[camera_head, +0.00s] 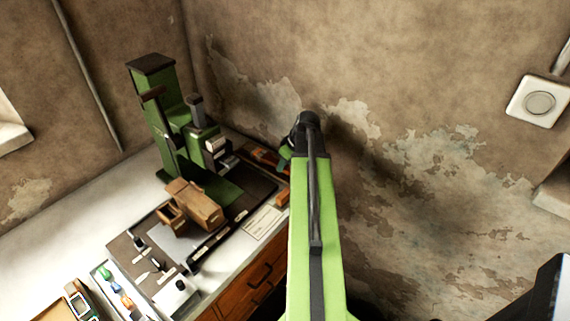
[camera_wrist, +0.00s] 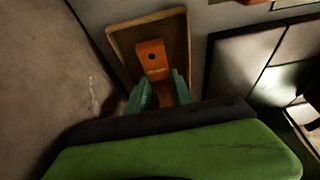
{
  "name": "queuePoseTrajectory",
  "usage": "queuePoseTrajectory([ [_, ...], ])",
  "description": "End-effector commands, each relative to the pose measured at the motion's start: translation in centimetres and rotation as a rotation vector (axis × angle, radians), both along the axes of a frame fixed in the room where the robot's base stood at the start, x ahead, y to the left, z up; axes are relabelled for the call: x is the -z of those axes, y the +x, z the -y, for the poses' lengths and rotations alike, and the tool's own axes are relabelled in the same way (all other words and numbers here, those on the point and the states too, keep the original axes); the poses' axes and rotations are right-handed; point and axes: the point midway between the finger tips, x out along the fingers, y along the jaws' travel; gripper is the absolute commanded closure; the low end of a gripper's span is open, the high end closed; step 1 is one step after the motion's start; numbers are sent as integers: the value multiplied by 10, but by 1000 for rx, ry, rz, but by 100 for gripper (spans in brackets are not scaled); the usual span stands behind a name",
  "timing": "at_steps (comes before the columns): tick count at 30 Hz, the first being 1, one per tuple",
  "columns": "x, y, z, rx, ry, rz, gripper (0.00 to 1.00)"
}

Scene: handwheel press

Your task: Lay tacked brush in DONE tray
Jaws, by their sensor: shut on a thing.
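My gripper (camera_wrist: 160,82) shows in the wrist view as two teal fingers, shut on an orange piece with a dark round hole, which I take to be the brush (camera_wrist: 152,52). The piece is over a shallow tray with a tan wooden rim (camera_wrist: 116,42), which I take to be the DONE tray. I cannot tell whether the brush touches its floor. No label is readable. In the head view my gripper (camera_head: 285,157) is at the bench's back right, mostly hidden by my arm, and the brush cannot be made out there.
A green press (camera_head: 165,110) stands on the bench left of my gripper. A wooden block-like piece (camera_head: 195,203) sits in front of it. A paper card (camera_head: 263,222) lies near the bench edge. A tray of coloured items (camera_head: 118,292) is at the front. The wall is close behind my arm.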

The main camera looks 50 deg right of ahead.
Motion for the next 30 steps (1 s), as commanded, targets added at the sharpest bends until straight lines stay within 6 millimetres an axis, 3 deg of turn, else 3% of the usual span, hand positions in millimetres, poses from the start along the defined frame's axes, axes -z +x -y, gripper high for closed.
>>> queuePoseTrajectory([
  [11,-1,0,0,1,0,0,100],
  [12,-1,0,0,1,0,0,72],
  [18,0,-1,0,1,0,0,48],
  [30,-7,-3,1,1,0,0,48],
])
